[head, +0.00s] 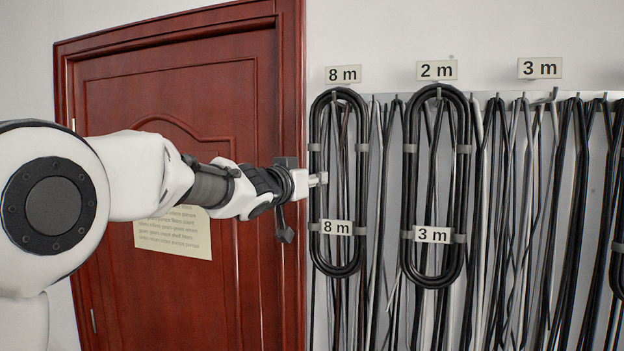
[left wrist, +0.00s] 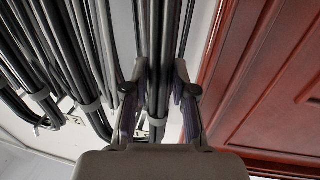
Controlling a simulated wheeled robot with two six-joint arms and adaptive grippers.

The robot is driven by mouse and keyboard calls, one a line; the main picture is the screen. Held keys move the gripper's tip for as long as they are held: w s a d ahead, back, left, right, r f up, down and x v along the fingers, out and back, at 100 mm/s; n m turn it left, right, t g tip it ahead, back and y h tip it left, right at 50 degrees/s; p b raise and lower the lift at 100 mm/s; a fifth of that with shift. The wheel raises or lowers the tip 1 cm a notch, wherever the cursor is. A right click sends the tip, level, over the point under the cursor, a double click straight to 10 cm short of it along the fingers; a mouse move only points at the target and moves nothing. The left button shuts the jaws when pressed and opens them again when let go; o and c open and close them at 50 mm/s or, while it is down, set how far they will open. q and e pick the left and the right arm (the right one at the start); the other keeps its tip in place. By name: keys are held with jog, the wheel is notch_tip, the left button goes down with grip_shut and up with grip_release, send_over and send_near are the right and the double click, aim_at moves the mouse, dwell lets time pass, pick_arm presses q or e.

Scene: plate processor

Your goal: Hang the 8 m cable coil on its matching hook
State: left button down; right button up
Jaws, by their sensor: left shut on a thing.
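The black 8 m cable coil (head: 361,200), a long upright loop with grey ties and an "8 m" tag (head: 336,227), is against the wall just below the "8 m" sign (head: 343,74). Its top is at the height of the hooks, but I cannot tell whether it rests on the hook, which is hidden. My left gripper (head: 318,179) is at the coil's left side, about mid-height. In the left wrist view my left gripper (left wrist: 160,95) has its fingers on both sides of black cable strands (left wrist: 156,60), shut on the coil. My right gripper is not in view.
A coil tagged "3 m" (head: 410,190) hangs under the "2 m" sign (head: 437,70). Farther right is a "3 m" sign (head: 540,68) above many loose hanging cables. A red door (head: 180,100) with a paper note (head: 175,232) stands left of the hooks.

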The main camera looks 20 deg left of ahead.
pick_arm(q)
jog(key=c, duration=0.9)
grip_release()
jog(key=shift+s+r, duration=0.1)
jog(key=shift+s, duration=0.05)
jog(key=shift+o, duration=0.2)
